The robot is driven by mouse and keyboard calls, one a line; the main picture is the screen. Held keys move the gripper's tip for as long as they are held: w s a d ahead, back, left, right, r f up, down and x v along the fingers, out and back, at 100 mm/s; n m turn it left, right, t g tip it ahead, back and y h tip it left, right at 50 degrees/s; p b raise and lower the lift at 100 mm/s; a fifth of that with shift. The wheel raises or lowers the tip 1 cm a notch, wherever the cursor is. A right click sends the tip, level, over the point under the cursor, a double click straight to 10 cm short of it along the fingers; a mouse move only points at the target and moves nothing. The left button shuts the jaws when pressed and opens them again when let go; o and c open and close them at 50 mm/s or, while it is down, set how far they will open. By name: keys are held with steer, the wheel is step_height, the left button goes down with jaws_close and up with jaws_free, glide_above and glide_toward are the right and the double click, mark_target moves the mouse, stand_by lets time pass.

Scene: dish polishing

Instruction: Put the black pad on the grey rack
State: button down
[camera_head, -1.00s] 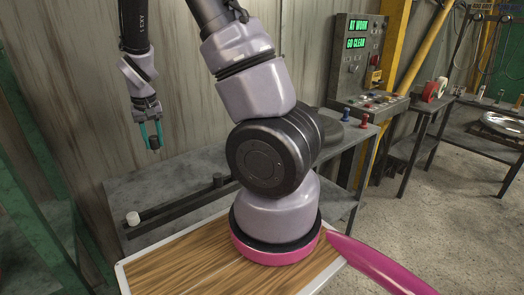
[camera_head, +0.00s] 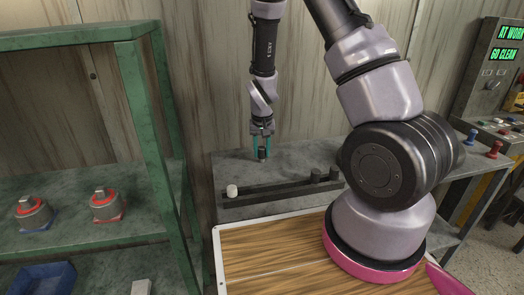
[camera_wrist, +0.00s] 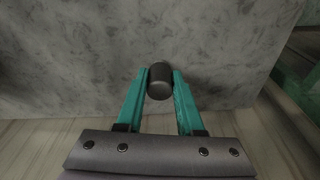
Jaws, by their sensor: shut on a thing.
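My gripper (camera_head: 262,148) has teal fingers shut on a small black cylindrical pad (camera_head: 262,155). The wrist view shows the black pad (camera_wrist: 160,82) between both fingertips of my gripper (camera_wrist: 160,88). It is held over the back of the grey table (camera_head: 235,165), behind the long dark grey rack (camera_head: 280,192). Whether the pad touches the tabletop is hard to tell. The rack carries a white pad (camera_head: 232,190) at its left end and dark pads (camera_head: 316,175) toward its right end. The rack is not visible in the wrist view.
A green-framed shelf (camera_head: 140,120) with red-ringed parts (camera_head: 108,205) and a blue bin (camera_head: 42,278) stands left. A wood-topped board (camera_head: 265,250) lies in front. A control panel (camera_head: 495,95) is at right. A wall stands close behind the table.

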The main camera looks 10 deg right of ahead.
steer(key=c, duration=0.5)
jaws_free()
steer(key=shift+f, duration=0.1)
steer(key=shift+c, duration=0.2)
steer(key=s+d+r+y, duration=0.1)
steer(key=s+r, duration=0.1)
steer(key=r, duration=0.8)
steer(key=s+r, duration=0.2)
steer(key=r, duration=0.9)
steer(key=s+d+r+m+t, duration=0.1)
steer(key=s+d+r+t, duration=0.1)
steer(key=s+r, duration=0.7)
steer(key=s+d+r+m+t+y, duration=0.1)
steer(key=s+d+r+t, duration=0.1)
steer(key=s+r, duration=0.7)
steer(key=shift+s+d+r+t, duration=0.15)
steer(key=shift+s+d+t, duration=0.15)
steer(key=shift+t, duration=0.3)
steer(key=shift+w, duration=0.1)
